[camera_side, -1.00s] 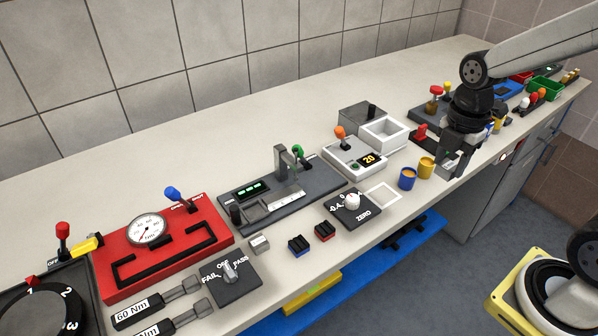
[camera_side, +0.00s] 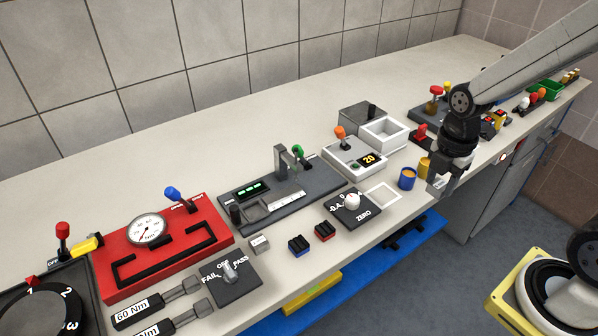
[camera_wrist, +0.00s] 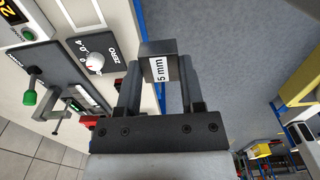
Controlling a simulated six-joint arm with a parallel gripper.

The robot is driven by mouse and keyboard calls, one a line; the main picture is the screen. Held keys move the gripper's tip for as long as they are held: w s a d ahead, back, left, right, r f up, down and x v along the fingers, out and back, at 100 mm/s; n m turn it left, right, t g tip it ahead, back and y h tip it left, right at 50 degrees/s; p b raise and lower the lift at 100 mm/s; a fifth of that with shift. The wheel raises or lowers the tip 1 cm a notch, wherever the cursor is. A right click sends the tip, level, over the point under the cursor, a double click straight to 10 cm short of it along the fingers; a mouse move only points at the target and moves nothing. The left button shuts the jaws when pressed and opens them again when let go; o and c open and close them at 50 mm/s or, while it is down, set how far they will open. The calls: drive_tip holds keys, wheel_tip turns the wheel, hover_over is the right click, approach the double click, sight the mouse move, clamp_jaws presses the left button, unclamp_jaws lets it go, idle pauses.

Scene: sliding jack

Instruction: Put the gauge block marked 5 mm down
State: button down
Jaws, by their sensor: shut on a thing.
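The gauge block marked 5 mm (camera_wrist: 158,66) is a dark block with a white label, seen in the wrist view between the two fingers. My gripper (camera_wrist: 160,78) is shut on it. In the side view my gripper (camera_side: 438,187) hangs near the bench's front edge, just right of the blue cup; the block cannot be made out clearly there. In the wrist view, blue-grey floor shows behind and to the right of the block. A small grey block (camera_side: 259,244) lies on the bench near the FAIL/PASS switch; its label is too small to read.
A blue cup (camera_side: 407,178) and a yellow cup (camera_side: 423,167) stand close to my gripper. A white square outline (camera_side: 383,195) lies empty beside the ZERO dial panel (camera_side: 350,209). The back of the bench is clear.

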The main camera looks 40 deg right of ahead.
drive_tip(key=w+f, duration=0.4)
drive_tip(key=w, duration=0.4)
hover_over(383, 196)
drive_tip(key=s, duration=0.1)
wheel_tip(383, 196, down, 4)
drive_tip(key=shift+s+a+f, duration=0.1)
drive_tip(key=shift+s, duration=0.05)
drive_tip(key=shift+w+f, duration=0.45)
drive_tip(key=shift+f, duration=0.1)
drive_tip(key=shift+w+f, duration=0.15)
drive_tip(key=shift+w, duration=0.05)
drive_tip(key=shift+f, duration=1.6)
drive_tip(key=shift+f, duration=0.15)
drive_tip(key=shift+c, duration=1.1)
unclamp_jaws()
